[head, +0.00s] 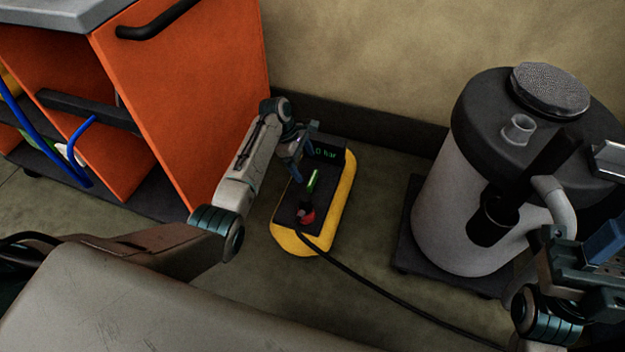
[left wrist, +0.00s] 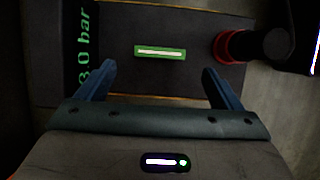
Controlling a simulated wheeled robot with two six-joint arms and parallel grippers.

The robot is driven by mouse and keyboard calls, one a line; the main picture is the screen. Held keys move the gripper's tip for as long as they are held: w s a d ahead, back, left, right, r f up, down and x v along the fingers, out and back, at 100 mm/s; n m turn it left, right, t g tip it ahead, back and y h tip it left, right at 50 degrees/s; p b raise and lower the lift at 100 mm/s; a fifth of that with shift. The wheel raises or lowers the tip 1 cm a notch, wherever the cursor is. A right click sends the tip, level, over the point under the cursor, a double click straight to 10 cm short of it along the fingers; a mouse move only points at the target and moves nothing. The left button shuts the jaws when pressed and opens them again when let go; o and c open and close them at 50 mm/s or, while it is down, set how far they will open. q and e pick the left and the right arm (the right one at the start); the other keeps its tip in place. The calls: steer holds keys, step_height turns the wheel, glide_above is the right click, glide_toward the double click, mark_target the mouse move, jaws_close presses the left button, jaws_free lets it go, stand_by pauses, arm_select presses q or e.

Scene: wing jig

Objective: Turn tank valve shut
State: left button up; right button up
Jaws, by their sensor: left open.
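The yellow tank (head: 345,205) with a dark top lies on the floor. Its valve is a short green lever (head: 313,181) with a bright stripe, which also shows in the left wrist view (left wrist: 160,51), lying crosswise there. A display (head: 326,153) on the tank reads 3.0 bar in the left wrist view (left wrist: 84,45). My left gripper (head: 307,162) is above the tank. In the left wrist view its blue fingers (left wrist: 158,76) are spread, with the lever centred just beyond the tips and nothing between them. My right gripper (head: 604,245) is at the right edge, partly cut off.
A red collar (head: 307,214) with a black hose (head: 375,283) sits on the tank near the lever. The hose runs right across the floor. An orange cabinet (head: 195,90) stands left, and a grey drum-shaped vacuum (head: 445,215) stands right. The wall is close behind.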

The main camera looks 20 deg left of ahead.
mark_target(312, 178)
arm_select(q)
steer(key=b+x, duration=0.2)
steer(key=x, duration=0.6)
steer(key=shift+b, duration=0.4)
steer(key=shift+r, duration=0.1)
steer(key=shift+c, duration=0.5)
steer(key=c, duration=0.9)
